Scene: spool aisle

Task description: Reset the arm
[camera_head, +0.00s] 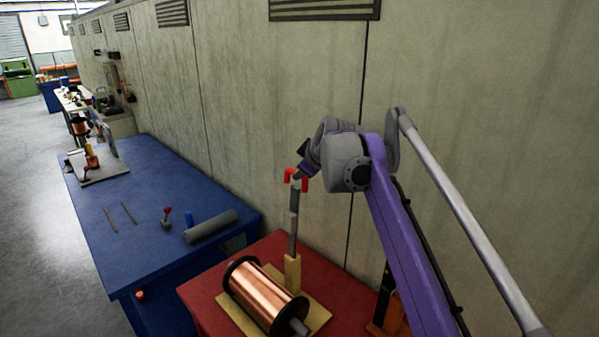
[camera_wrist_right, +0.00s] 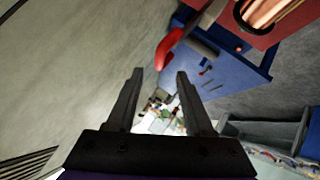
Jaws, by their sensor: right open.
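My right arm (camera_head: 405,235), purple and grey, reaches up in front of the wall in the head view. Its small dark gripper (camera_head: 304,152) is at the red-hooked top of a grey post. In the right wrist view the gripper (camera_wrist_right: 156,76) has its two dark fingers apart, with nothing between them. A red hook (camera_wrist_right: 168,50) shows just beyond the fingertips, outside the gap; I cannot tell how close it is. My left gripper is in neither view.
A copper spool (camera_head: 264,296) with black flanges lies on a board on the red table (camera_head: 262,248). The grey post (camera_head: 293,225) stands behind it in a wooden block. A blue table (camera_head: 145,240) holds a grey cylinder (camera_head: 211,226). The wall (camera_head: 285,90) is close behind the arm. Open floor lies left.

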